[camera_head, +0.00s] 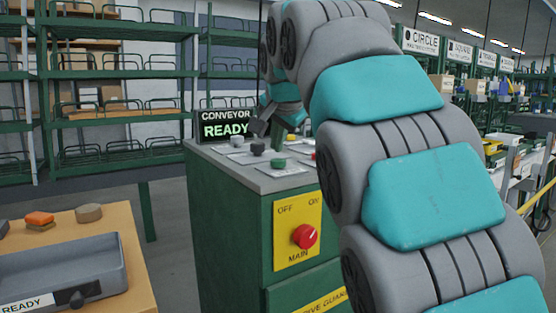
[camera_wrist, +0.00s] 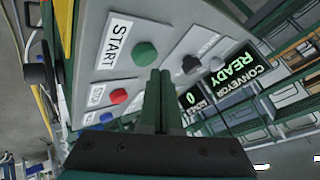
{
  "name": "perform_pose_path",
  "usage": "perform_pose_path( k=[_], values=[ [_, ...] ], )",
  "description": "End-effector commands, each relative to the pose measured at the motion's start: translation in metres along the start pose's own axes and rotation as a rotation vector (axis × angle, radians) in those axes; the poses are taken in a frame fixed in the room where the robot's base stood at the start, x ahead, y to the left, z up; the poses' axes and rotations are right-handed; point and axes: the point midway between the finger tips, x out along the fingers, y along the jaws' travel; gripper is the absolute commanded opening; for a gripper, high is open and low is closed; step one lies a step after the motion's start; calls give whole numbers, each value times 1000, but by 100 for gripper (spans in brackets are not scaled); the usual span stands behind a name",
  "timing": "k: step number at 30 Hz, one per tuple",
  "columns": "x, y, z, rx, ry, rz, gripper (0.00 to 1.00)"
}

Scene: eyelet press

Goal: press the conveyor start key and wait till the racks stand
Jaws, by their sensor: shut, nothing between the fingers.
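The start key is a green round button (camera_wrist: 144,53) on a white plate marked START, on the grey console top. In the head view a green button (camera_head: 278,163) sits near the console's front edge. My gripper (camera_wrist: 160,73) is shut and empty, its fingertips just beside the green button in the wrist view; I cannot tell whether they touch it. The conveyor display (camera_head: 225,123) reads READY and also shows in the wrist view (camera_wrist: 228,78). Green racks (camera_head: 120,75) with wire dividers stand behind on the left.
A red button (camera_wrist: 118,96) lies beside the start key, and dark knobs (camera_wrist: 190,63) lie on its other side. The console front (camera_head: 230,225) has a red MAIN switch (camera_head: 304,236). A table with a grey tray (camera_head: 65,275) is at the lower left. My arm hides the console's right side.

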Motion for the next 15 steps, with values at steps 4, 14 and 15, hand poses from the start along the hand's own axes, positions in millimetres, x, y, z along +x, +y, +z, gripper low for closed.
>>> perform_pose_path(
  k=[4, 14, 15],
  values=[
    [0, 0, 0, 0, 0, 0, 0],
    [3, 2, 2, 0, -1, 1, 0],
    [4, 3, 3, 0, -1, 1, 0]
  ],
)
